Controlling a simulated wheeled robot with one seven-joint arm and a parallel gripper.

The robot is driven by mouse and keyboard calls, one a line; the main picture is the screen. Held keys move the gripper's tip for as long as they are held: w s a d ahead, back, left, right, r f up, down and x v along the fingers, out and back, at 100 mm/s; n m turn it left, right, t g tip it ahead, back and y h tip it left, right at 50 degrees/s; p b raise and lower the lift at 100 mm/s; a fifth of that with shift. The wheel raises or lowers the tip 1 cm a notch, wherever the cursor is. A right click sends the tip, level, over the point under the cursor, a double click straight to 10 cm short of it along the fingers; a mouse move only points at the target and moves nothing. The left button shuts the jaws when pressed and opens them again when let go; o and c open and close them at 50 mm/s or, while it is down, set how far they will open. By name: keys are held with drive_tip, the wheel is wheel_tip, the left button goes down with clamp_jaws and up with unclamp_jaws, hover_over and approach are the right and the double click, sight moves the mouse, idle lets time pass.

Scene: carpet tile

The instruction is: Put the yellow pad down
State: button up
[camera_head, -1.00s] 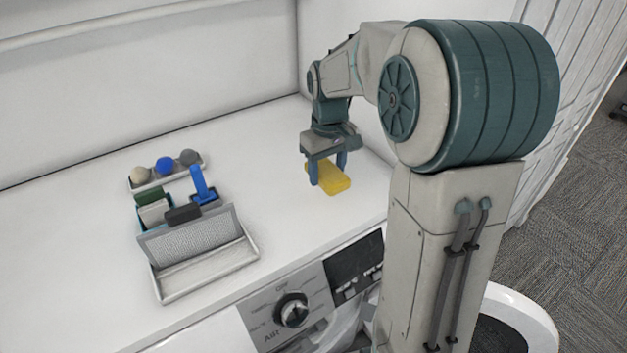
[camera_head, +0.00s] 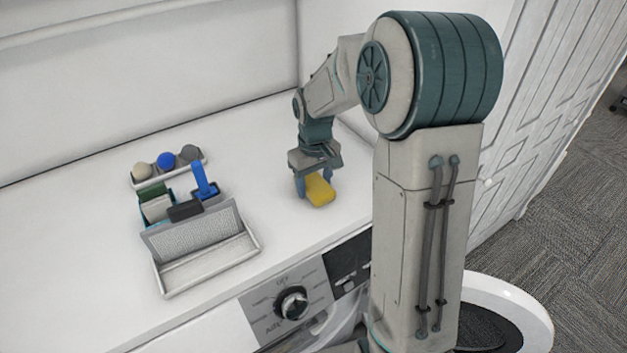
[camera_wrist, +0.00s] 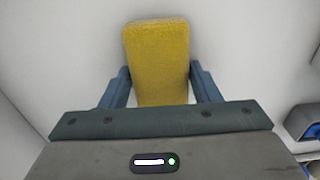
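The yellow pad (camera_head: 319,191) is a rounded block at the right end of the white counter. My gripper (camera_head: 313,183) points down over the counter with its blue fingers on either side of the pad. In the wrist view the pad (camera_wrist: 160,58) lies between the two fingertips (camera_wrist: 160,80), which appear to touch its sides, and its far end sticks out past them. The pad is at or just above the counter top; I cannot tell whether it touches. Its near end is hidden by my gripper body.
Counter (camera_head: 255,145) around the pad is clear. A dial panel (camera_head: 292,303) is below the front edge.

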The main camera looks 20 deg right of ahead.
sight(315, 183)
drive_tip(key=o, duration=0.3)
wheel_tip(315, 183, up, 12)
drive_tip(key=b, duration=0.1)
drive_tip(key=s+m+t, duration=0.1)
drive_tip(key=s, duration=0.6)
drive_tip(key=s+f+m+t, duration=0.1)
drive_tip(key=s, duration=0.6)
drive_tip(key=s+m+t, duration=0.1)
drive_tip(key=s, duration=0.6)
drive_tip(key=shift+s+a+f+m+t, duration=0.1)
drive_tip(key=shift+f+m+t, duration=0.2)
drive_tip(key=shift+f+t, duration=0.1)
drive_tip(key=shift+o, duration=0.5)
